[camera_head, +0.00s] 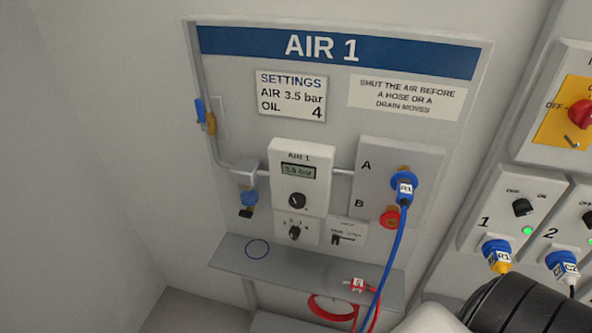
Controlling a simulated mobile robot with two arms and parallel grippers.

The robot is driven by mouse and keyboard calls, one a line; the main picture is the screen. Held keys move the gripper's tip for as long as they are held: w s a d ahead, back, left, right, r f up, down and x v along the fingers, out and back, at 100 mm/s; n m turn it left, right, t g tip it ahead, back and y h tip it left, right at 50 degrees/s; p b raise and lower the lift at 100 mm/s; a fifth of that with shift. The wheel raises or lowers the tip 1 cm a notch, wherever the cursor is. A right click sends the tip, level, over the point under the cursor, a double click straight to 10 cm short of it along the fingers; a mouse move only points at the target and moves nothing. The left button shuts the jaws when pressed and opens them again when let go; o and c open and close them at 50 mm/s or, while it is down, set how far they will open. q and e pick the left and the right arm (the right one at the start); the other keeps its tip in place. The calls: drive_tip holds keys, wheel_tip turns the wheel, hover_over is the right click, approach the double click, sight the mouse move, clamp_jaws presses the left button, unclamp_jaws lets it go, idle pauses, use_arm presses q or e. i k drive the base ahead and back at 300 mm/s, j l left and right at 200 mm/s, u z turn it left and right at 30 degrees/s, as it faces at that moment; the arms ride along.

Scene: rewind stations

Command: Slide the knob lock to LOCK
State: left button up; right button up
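The AIR 1 unit (299,180) is a white box on the wall panel, with a display reading 3.5 bar and a black knob (297,201). A smaller knob (294,232) with a numbered scale sits below it. To its right is a small white plate (347,231) with a slot and a black slider (337,239), which looks like the knob lock. The slider is at the left end of its slot. The plate's small lettering is too blurred to read surely. Neither gripper shows; only part of my arm is at the bottom right.
A grey shelf (300,268) juts out below, with a blue ring (257,249) on it and a red hose plug (357,285). A blue hose (390,255) hangs from socket A, right of the plate. A blue-handled valve (203,114) is at left.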

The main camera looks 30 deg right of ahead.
sight(335, 238)
drive_tip(key=z, duration=1.5)
